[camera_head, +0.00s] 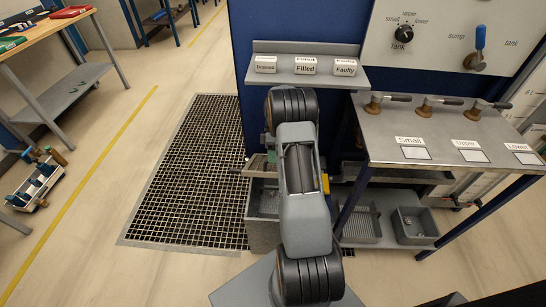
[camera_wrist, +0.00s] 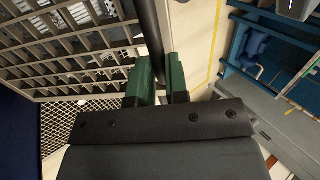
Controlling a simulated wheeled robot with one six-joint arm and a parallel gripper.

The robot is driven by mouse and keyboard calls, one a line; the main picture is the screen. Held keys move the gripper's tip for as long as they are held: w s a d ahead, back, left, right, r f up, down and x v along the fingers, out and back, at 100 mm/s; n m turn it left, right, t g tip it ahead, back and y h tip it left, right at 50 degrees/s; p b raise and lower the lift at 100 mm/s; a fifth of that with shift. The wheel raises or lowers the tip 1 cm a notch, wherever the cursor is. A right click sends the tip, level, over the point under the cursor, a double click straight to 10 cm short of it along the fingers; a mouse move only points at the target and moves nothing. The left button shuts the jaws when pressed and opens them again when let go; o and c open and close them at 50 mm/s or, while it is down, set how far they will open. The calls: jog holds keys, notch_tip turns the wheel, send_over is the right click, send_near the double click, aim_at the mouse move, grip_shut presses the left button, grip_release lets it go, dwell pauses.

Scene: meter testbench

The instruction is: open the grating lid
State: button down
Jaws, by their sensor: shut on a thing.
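A grey grating lid (camera_wrist: 75,55) with a grid of open cells fills the upper left of the wrist view. A dark round bar (camera_wrist: 152,35) runs along its right side. My gripper (camera_wrist: 160,82) has green fingers, one on each side of this bar, and is shut on it. In the head view, my arm covers most of the gripper; a bit of green (camera_head: 271,142) shows at its left, above a grey bin (camera_head: 262,232). A thin grey edge (camera_head: 240,171) sticks out to the left there. I cannot tell how far the lid is tilted.
A dark floor grating (camera_head: 195,165) lies to the left of the bin. A shelf with label blocks (camera_head: 305,66) is above my arm. A steel bench (camera_head: 430,135) with valve handles stands at right. Open floor (camera_head: 110,130) lies at left.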

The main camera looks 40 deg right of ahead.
jog(key=c, duration=1.3)
grip_release()
jog(key=shift+w+d+f, duration=0.1)
jog(key=shift+d+f, duration=0.2)
jog(key=shift+o, duration=0.9)
jog(key=shift+a, duration=0.15)
